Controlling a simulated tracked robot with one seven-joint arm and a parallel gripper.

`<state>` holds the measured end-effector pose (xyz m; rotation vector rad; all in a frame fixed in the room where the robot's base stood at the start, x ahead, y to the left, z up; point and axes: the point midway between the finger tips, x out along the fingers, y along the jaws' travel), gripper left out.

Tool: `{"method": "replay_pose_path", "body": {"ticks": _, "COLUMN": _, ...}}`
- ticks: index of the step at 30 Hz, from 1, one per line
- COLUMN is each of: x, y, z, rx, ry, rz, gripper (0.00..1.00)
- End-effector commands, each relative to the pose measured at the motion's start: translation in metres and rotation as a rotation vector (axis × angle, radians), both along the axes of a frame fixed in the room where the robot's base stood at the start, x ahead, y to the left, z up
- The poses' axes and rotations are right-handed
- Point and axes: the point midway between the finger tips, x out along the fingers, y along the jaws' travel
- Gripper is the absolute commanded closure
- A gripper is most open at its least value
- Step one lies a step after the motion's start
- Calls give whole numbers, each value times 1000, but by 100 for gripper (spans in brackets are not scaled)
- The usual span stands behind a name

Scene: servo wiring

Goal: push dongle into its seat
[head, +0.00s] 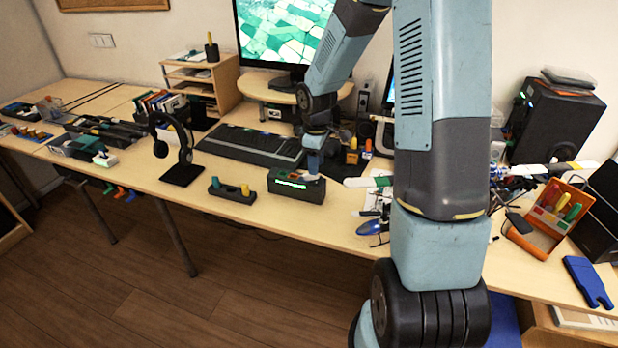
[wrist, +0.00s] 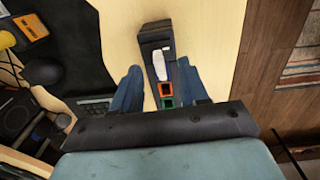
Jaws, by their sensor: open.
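A dark box (head: 296,187) with a lit green display stands near the front edge of the desk. In the wrist view the box (wrist: 155,36) has an orange-rimmed slot (wrist: 166,89) and a green-rimmed slot (wrist: 168,102). A small white piece, which looks like the dongle (wrist: 159,66), is at the box beside the orange slot. I cannot tell how deep it sits. My gripper (head: 314,170) is above the right end of the box, pointing down. In the wrist view its blue fingers (wrist: 158,72) are apart, one on each side of the box, with the white piece between them.
A keyboard (head: 248,145) lies behind the box. An orange case (head: 548,220) is at the right. Bare desk lies in front of the box.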

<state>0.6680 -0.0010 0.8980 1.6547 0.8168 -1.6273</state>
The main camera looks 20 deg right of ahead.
Motion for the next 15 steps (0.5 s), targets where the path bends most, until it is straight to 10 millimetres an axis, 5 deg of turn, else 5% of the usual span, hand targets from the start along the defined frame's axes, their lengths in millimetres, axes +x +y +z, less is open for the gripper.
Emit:
{"method": "replay_pose_path", "body": {"ticks": 7, "x": 4, "y": -1, "z": -33, "rx": 0, "ry": 2, "rz": 0, "gripper": 56}}
{"method": "replay_pose_path", "body": {"ticks": 15, "x": 4, "y": -1, "z": -38, "rx": -1, "ry": -1, "rz": -1, "gripper": 56}}
